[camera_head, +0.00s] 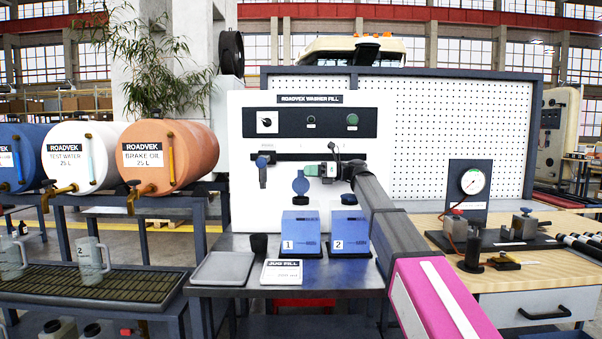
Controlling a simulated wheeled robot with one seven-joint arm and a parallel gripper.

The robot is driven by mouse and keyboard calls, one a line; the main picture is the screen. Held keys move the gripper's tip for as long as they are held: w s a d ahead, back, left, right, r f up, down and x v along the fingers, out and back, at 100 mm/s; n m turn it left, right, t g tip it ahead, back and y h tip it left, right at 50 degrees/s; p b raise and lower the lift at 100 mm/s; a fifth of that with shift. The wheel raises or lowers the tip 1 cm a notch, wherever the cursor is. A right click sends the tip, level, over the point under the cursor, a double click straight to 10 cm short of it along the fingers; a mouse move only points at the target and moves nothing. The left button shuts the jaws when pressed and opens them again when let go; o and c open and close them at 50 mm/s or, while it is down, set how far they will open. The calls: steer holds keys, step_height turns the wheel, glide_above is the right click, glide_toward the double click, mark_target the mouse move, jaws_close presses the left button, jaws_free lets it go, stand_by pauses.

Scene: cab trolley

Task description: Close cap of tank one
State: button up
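Tank one (301,235) is a blue box labelled 1 on the metal bench. Its round blue cap (300,185) stands raised above the tank's top, so it looks open.
A white washer-fill panel (240,190) stands behind the tanks. A grey tray (223,268), a dark cup (259,244) and a jug-fill sign (290,272) are left and in front. A gauge stand (468,193) is on the wooden bench at right.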

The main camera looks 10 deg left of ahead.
mark_target(301, 171)
steer(key=shift+x, duration=1.65)
jaws_close()
steer(key=shift+s, duration=0.1)
